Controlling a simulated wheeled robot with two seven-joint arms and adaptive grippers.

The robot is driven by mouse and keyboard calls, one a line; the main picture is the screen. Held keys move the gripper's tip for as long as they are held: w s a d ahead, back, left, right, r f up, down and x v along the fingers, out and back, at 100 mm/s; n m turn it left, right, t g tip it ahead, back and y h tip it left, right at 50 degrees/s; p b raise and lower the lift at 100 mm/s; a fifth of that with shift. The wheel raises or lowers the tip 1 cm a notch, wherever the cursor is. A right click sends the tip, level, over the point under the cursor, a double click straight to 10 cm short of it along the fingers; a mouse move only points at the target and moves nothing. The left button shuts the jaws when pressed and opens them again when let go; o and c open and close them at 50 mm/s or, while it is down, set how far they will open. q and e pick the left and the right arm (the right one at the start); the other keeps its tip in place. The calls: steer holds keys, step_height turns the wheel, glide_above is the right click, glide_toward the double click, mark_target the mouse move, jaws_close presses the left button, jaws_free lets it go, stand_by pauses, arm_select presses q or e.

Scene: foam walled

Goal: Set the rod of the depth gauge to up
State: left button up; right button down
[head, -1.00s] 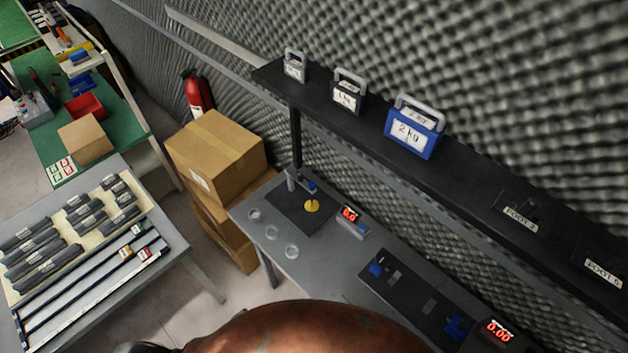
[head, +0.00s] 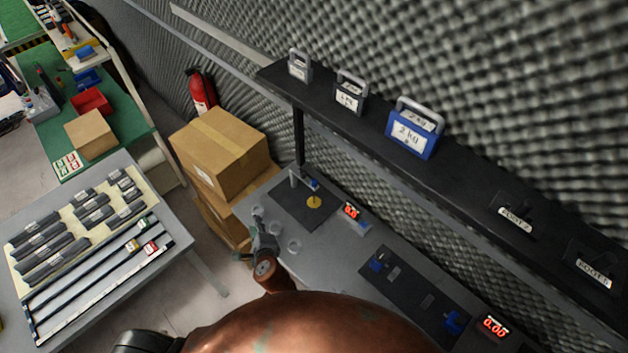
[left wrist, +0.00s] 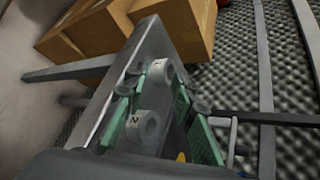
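What looks like the depth gauge (head: 314,185) stands at the far left end of the grey bench (head: 272,262) in the head view. It has a grey post, a small blue part and a yellow disc (head: 314,202) on a dark mat. Its rod is too small to tell up from down. My left gripper (head: 259,226) is over the bench's left edge, left of the gauge and apart from it. In the left wrist view its green-padded fingers (left wrist: 158,108) are spread, with two pale numbered rings (left wrist: 150,126) seen between them. The right gripper is not in view.
A red display (head: 351,211) sits right of the gauge. A dark board (head: 400,278) with blue parts lies farther right. A black shelf (head: 460,170) with weights overhangs the bench's back. Cardboard boxes (head: 222,155) stand left of the bench.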

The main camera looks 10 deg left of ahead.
arm_select(q)
steer(key=w+d+r+m+t, duration=0.4)
steer(key=w+d+r+m, duration=0.15)
steer(key=d+m, duration=0.2)
steer(key=m+t+h, duration=0.3)
steer(key=m, duration=0.6)
glide_toward(314, 184)
steer(key=d+x, duration=0.1)
steer(key=x, duration=0.8)
steer(key=a+x, duration=0.1)
steer(key=x, duration=0.1)
steer(key=shift+w+r+p, duration=0.1)
steer(key=shift+p, duration=0.25)
jaws_close()
